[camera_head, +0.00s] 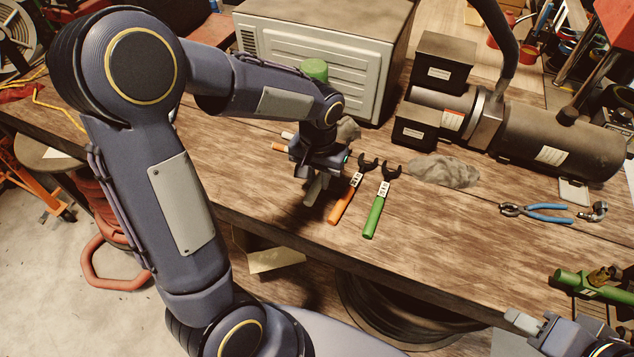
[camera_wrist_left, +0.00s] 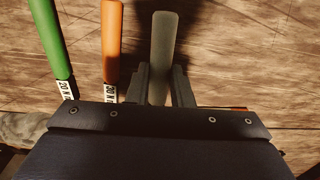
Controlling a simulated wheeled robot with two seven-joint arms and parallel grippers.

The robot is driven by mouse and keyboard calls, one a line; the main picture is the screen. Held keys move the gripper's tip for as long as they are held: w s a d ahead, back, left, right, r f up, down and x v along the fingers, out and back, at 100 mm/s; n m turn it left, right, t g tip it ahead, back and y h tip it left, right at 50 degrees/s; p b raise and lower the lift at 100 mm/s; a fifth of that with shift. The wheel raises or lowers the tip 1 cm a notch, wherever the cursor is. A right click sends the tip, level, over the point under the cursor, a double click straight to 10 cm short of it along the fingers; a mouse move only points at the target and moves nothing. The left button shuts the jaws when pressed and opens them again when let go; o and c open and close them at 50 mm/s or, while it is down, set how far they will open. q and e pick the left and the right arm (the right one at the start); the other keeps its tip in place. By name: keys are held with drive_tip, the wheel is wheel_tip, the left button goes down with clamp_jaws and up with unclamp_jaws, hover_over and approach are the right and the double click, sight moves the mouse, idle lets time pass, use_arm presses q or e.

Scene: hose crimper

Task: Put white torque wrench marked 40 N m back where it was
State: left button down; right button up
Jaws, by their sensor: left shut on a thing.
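The white torque wrench shows as a pale, shaded handle (camera_wrist_left: 164,45) between the fingers of my left gripper (camera_wrist_left: 160,85) in the wrist view. Its head and marking are hidden. In the head view my left gripper (camera_head: 318,180) is low over the bench's front part, with the pale handle (camera_head: 313,190) below it. I cannot tell whether the wrench touches the bench. An orange-handled wrench (camera_head: 342,205) and a green-handled wrench (camera_head: 375,215) lie side by side just right of it. My right gripper (camera_head: 530,328) is partly in view at bottom right; its fingers are unclear.
A grey rag (camera_head: 445,171) lies beyond the wrenches, with blue pliers (camera_head: 540,212) further right. A beige ribbed box (camera_head: 320,60) and a dark cylindrical machine (camera_head: 550,130) stand behind. The wooden bench (camera_head: 440,245) is clear in front of the pliers.

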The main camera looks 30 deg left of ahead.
use_arm(q)
drive_tip(key=shift+a+f, duration=0.15)
drive_tip(key=shift+f, duration=1.55)
drive_tip(key=shift+f, duration=0.15)
drive_tip(key=c, duration=1.3)
unclamp_jaws()
